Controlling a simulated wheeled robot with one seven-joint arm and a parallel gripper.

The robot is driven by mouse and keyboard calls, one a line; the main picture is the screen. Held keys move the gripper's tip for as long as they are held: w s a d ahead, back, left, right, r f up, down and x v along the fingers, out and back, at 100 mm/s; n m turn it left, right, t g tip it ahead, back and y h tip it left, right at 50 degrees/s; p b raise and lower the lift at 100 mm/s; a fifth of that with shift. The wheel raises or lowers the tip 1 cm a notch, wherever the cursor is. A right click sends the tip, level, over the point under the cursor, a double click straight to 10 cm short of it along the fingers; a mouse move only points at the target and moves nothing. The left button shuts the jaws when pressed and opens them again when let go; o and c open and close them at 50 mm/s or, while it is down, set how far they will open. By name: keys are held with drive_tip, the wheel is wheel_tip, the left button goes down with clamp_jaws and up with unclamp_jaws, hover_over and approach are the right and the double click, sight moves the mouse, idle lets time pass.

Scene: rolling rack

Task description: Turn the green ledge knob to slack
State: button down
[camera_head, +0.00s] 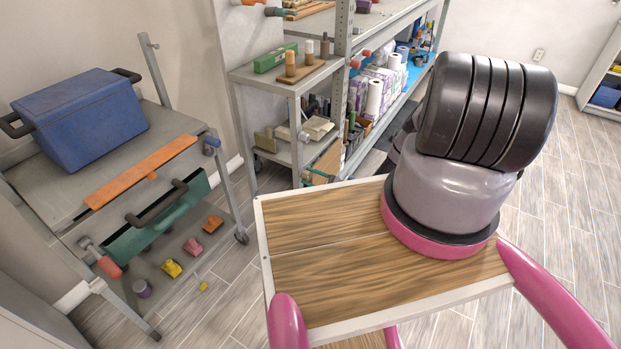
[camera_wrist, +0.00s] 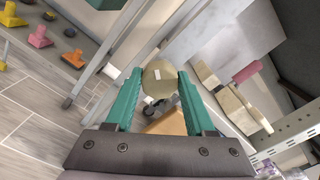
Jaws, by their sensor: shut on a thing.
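My gripper (camera_wrist: 158,88) shows in the wrist view with its two green fingers closed around the sides of a round olive-green knob (camera_wrist: 158,84). The knob lies between the fingertips, with its face toward the camera. In the head view I cannot clearly make out the gripper or this knob; my arm blocks part of the view.
A grey cart (camera_head: 190,130) with a blue box (camera_head: 80,115) stands at left; coloured knob-like pieces lie on its lower shelf. A small grey rack (camera_head: 285,82) holds wooden pieces, with stocked shelving behind it. Pale blocks (camera_wrist: 238,108) lie right of the fingers. Floor is open at right.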

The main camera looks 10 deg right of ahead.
drive_tip(key=shift+w+a+r, duration=0.1)
drive_tip(key=shift+r, duration=0.05)
drive_tip(key=shift+c, duration=1.3)
unclamp_jaws()
drive_tip(key=v, duration=1.1)
